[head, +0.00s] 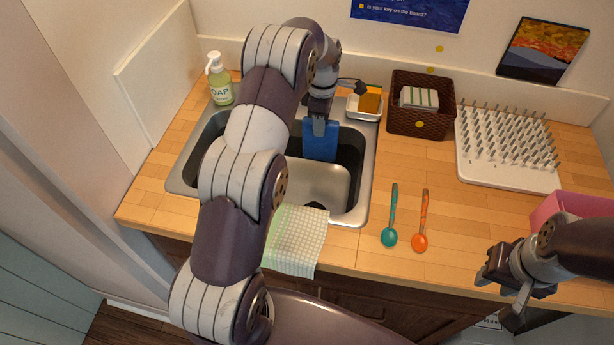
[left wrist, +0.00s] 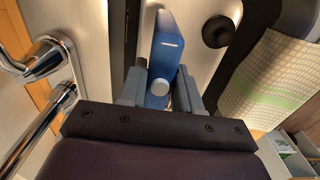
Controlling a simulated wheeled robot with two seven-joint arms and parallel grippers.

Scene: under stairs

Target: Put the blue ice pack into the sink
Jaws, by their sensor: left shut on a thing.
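The blue ice pack (head: 320,141) hangs upright from my left gripper (head: 319,122), over the right basin of the sink (head: 353,218). In the left wrist view the ice pack (left wrist: 168,55) sits between the two fingers of my left gripper (left wrist: 160,88), which is shut on it. Whether the pack touches the basin floor I cannot tell. My left arm hides much of the left basin. My right gripper (head: 515,291) is at the lower right, in front of the counter edge; its finger gap is unclear.
A green soap bottle (head: 220,80) stands behind the sink. A checked cloth (head: 297,240) hangs over its front edge. The tap (left wrist: 40,60) is close to my left gripper. A teal spoon (head: 390,218), an orange spoon (head: 421,222), a brown basket (head: 420,118) and a drying rack (head: 507,147) lie right.

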